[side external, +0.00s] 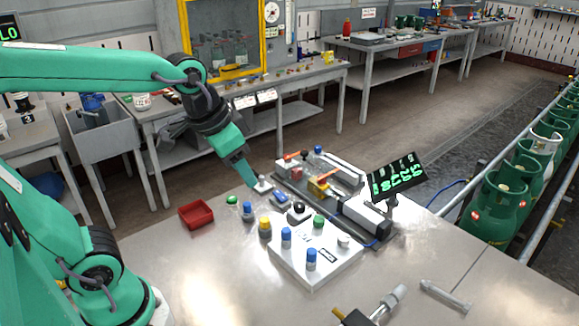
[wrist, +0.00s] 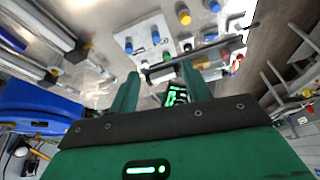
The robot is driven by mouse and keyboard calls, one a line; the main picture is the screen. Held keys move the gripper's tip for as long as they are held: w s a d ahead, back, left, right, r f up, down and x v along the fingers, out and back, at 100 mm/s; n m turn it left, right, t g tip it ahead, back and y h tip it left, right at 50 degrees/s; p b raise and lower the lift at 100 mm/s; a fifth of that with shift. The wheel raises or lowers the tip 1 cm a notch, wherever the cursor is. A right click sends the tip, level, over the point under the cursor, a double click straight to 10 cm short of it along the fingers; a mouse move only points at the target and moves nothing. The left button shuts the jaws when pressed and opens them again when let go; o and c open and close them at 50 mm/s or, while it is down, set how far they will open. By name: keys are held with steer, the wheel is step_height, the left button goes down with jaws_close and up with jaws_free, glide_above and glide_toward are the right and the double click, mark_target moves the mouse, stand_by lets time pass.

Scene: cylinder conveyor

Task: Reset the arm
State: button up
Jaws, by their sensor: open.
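My gripper (side external: 252,184) points down over the far part of the steel bench in the side view. In the wrist view my gripper (wrist: 160,70) shows two green fingers spread apart, with nothing seen held between them. Below its tip in the side view is a small grey-white fitting (side external: 262,186); I cannot tell whether they touch. A white block (side external: 300,268) with several blue, green and white-capped pieces stands nearer on the bench, apart from my gripper.
A test rig (side external: 350,211) with a lit green display (side external: 397,177) stands right of my gripper. A red tray (side external: 197,214) lies left. Loose tools, including a grey one (side external: 444,296), lie at the front right. Green cylinders (side external: 497,200) line the conveyor. The front-left bench is clear.

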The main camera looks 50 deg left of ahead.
steer(key=s+a+f+n+t, duration=0.1)
steer(key=s, duration=0.5)
steer(key=shift+a+n, duration=0.25)
steer(key=shift+n, duration=0.15)
steer(key=shift+f, duration=0.1)
jaws_close()
stand_by(1.2)
